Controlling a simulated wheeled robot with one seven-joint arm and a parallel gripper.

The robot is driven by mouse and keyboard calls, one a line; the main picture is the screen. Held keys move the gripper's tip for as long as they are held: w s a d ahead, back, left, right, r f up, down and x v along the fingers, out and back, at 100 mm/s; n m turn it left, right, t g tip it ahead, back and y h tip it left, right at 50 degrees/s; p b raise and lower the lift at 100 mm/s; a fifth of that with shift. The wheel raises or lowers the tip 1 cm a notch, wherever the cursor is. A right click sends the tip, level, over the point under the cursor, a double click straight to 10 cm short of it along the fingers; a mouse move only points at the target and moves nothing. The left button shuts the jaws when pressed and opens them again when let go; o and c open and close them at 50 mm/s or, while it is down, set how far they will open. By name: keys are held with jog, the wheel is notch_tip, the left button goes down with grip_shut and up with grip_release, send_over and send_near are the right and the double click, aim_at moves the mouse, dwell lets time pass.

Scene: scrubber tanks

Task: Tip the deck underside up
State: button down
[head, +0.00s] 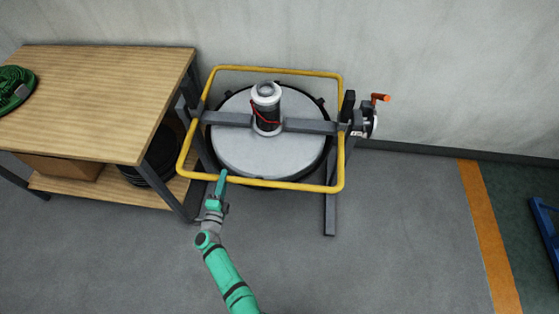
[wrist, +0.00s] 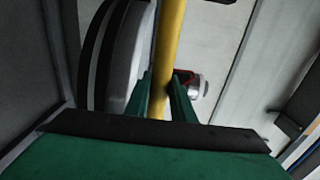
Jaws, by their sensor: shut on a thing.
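The deck (head: 235,150) is a round grey disc with a dark rim, held in a stand with a grey crossbar. A motor cylinder (head: 267,110) with a red cable stands upright on its upper face. A yellow tube frame (head: 270,184) surrounds the deck. My gripper (head: 221,180) is at the frame's near bar, left of its middle. In the wrist view, the gripper's fingers (wrist: 161,105) are on either side of the yellow tube (wrist: 170,45), shut on it. The deck's edge shows left of the tube. The deck's underside is hidden in the head view.
A wooden workbench (head: 100,95) stands close on the left, with a green coil (head: 14,88) on top and a box (head: 65,165) below. The wall is close behind.

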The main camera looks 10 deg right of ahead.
jog(key=shift+w+d+f, duration=0.1)
jog(key=shift+w+f, duration=0.05)
jog(key=shift+f, duration=0.8)
jog(key=shift+w+f, duration=0.2)
jog(key=shift+f, duration=0.7)
jog(key=shift+w+d+f, duration=0.1)
jog(key=shift+w+f, duration=0.05)
jog(key=shift+f, duration=0.8)
jog(key=c, duration=1.4)
grip_release()
jog(key=shift+o, duration=0.2)
jog(key=shift+r, duration=0.1)
jog(key=v, duration=0.9)
jog(key=shift+r, duration=0.1)
